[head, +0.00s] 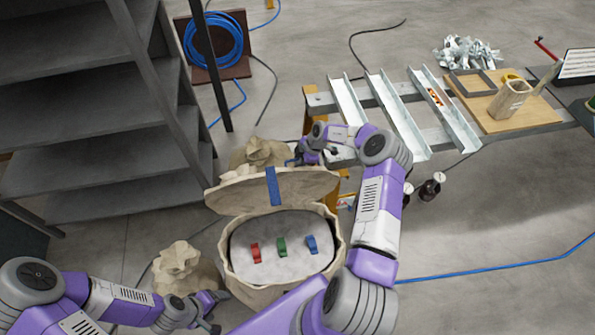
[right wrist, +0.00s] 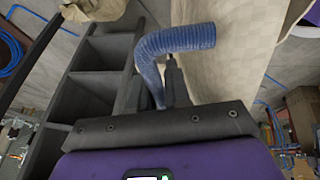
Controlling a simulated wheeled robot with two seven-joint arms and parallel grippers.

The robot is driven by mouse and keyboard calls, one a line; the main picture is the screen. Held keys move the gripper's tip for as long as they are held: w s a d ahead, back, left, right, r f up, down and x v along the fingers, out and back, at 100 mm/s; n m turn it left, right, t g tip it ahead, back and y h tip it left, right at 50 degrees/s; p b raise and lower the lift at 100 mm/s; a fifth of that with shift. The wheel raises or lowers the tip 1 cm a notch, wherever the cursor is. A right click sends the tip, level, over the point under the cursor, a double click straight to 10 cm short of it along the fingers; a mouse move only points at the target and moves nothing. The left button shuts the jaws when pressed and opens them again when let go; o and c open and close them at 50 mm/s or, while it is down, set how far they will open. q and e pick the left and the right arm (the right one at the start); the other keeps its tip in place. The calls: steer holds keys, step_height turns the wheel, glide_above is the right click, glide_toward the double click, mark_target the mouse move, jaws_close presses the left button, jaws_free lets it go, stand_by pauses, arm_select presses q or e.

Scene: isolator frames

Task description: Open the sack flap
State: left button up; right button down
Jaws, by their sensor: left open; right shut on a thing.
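The beige sack (head: 333,262) stands open in the middle of the head view. Its round flap (head: 234,191) is raised and leans up at the far side of the opening, with a blue strap (head: 273,187) down its middle. The strap also shows as a curved blue band in the right wrist view (right wrist: 185,40). My right gripper (head: 299,158) is behind the flap's upper edge, shut on the blue strap; the head view partly hides the grip. My left gripper (head: 219,310) is open and empty, left of the sack's near side.
Red (head: 256,252), green (head: 282,247) and blue (head: 312,244) pieces lie on the sack's grey inner surface. Smaller sacks stand at left (head: 176,268) and behind (head: 268,152). A dark shelf (head: 90,110) is at left; a rail bench (head: 395,110) and dark bottles (head: 431,187) are at right.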

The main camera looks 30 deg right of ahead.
steer(key=shift+g+y, duration=0.3)
steer(key=shift+g, duration=0.4)
steer(key=shift+w+d+f+b, duration=0.1)
steer(key=shift+w+d+b, duration=0.15)
steer(key=shift+w+b, duration=0.4)
steer(key=shift+w+d+f+b, duration=0.15)
steer(key=shift+w+d+b, duration=0.1)
steer(key=shift+w+b, duration=0.4)
steer(key=shift+w+d+f+b, duration=0.1)
steer(key=shift+w+d+b, duration=0.15)
steer(key=shift+w+b, duration=0.4)
steer(key=c, duration=1.4)
jaws_free()
steer(key=shift+c, duration=0.2)
steer(key=shift+r, duration=0.1)
steer(key=v, duration=0.7)
steer(key=shift+d+r, duration=0.15)
